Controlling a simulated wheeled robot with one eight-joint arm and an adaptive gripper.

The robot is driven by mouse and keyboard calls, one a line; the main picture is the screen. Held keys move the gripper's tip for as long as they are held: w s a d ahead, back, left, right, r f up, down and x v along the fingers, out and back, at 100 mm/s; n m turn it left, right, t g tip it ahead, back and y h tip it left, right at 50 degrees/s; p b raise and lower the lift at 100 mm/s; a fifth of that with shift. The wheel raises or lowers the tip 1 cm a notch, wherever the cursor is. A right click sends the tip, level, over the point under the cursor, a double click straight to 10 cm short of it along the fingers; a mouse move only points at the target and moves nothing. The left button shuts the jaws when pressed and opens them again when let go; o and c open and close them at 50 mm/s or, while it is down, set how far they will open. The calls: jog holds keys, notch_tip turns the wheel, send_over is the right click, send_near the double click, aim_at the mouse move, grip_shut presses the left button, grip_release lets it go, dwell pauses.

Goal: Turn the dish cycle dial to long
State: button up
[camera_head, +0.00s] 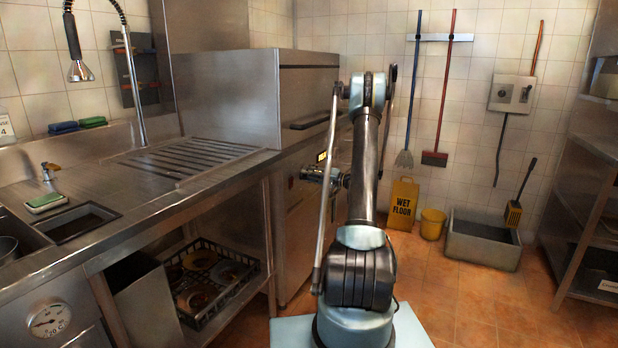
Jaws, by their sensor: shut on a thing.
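The steel dishwasher (225,100) stands left of my arm, with its hood closed and a dark handle bar across the front. Its front panel, below the hood, has a small lit yellow display (322,156). My gripper (308,173) reaches left from behind my arm to this panel, just below the display. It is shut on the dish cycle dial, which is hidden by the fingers. The dial's pointer and its markings cannot be read from here.
A steel counter (110,215) with sinks runs along the left, with a rack of dishes (205,315) below. A yellow wet floor sign (403,203), a yellow bucket (433,224) and a grey basin (482,245) stand at the back. The tiled floor at right is clear.

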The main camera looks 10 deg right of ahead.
jog(key=shift+w+d+f+m, duration=0.1)
jog(key=shift+d+f+m, duration=0.05)
jog(key=shift+m, duration=0.45)
jog(key=o, duration=1)
jog(key=v, duration=1.2)
jog(key=shift+f, duration=0.1)
